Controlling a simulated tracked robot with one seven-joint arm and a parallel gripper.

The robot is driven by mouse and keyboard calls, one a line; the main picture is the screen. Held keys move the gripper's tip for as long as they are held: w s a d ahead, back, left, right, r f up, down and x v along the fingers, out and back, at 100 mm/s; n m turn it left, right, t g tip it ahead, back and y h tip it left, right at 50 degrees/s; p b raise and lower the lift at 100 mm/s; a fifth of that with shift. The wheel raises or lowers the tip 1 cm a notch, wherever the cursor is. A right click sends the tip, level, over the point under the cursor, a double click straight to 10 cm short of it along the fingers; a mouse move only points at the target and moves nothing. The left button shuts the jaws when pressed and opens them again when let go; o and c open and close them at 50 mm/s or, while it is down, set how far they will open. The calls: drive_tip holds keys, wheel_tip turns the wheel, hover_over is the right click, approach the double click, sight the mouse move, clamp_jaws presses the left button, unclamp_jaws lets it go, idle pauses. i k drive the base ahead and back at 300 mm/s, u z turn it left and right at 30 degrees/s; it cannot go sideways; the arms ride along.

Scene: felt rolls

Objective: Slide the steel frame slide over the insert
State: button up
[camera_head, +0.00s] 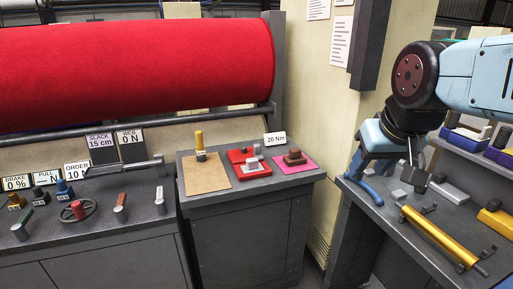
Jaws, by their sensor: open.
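My gripper (392,172) is open and hangs over the left end of the right bench, with small grey pieces below and behind it. I see nothing held between its jaws. A red plate (236,157) on the middle cabinet carries small light-grey metal parts (252,163). My gripper is well to the right of the cabinet.
A yellow-topped post (199,142) stands on a tan board (206,173). The control desk (90,220) with levers is at left, below a big red roll (130,68). A yellow bar (438,237) lies on the right bench (381,210). A floor gap separates cabinet and bench.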

sight(256, 147)
drive_tip(key=z, duration=0.05)
drive_tip(key=i, duration=1)
drive_tip(key=u, duration=0.05)
